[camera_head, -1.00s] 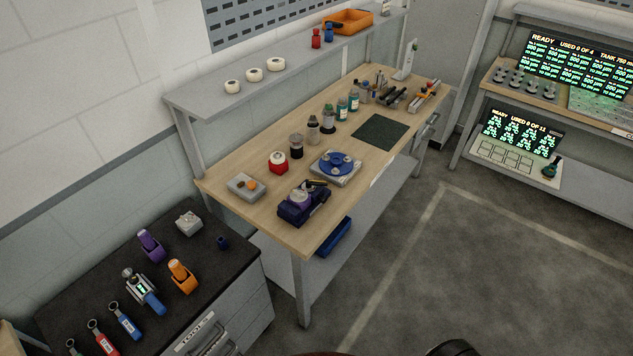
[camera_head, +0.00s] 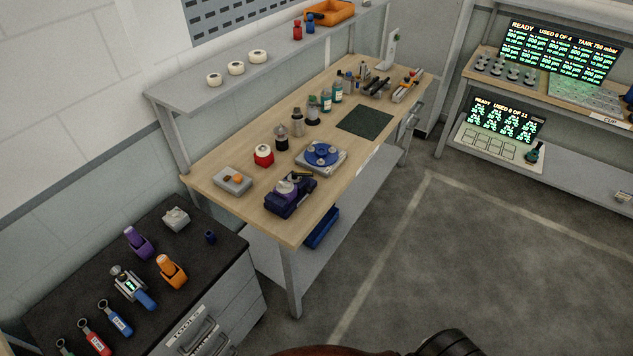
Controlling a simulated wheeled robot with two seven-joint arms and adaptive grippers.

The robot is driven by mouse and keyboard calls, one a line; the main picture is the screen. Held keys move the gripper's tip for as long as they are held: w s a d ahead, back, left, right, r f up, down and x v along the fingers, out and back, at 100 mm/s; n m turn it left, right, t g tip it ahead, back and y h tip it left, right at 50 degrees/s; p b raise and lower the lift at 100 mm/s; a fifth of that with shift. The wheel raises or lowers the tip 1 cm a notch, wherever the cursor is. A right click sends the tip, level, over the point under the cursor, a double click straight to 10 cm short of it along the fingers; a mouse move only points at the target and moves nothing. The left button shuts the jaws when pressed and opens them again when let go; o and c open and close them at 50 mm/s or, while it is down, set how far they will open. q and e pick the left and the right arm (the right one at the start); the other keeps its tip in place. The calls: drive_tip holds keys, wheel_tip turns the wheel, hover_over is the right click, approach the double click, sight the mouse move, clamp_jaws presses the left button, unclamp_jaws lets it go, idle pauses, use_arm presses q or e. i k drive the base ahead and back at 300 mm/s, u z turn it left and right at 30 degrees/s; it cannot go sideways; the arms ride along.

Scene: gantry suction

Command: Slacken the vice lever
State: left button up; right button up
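A dark purple-blue device (camera_head: 289,196) that looks like the vice stands near the front edge of the wooden workbench (camera_head: 222,205). A round, pale purple part sits on top of it. A short black bar (camera_head: 302,175), possibly its lever, shows at its back; its exact position is too small to tell. Neither gripper is in view.
A blue round fixture (camera_head: 320,155) stands just behind the vice, with a grey tray (camera_head: 232,181) and red-and-white pot (camera_head: 263,155) to the left. A black-topped drawer cabinet (camera_head: 205,265) stands at lower left. The floor (camera_head: 480,260) right of the bench is clear.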

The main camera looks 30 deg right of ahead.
sight(295, 175)
drive_tip(key=u, duration=0.05)
drive_tip(key=k, duration=0.4)
drive_tip(key=z, duration=0.6)
drive_tip(key=i, duration=0.9)
drive_tip(key=u, duration=0.6)
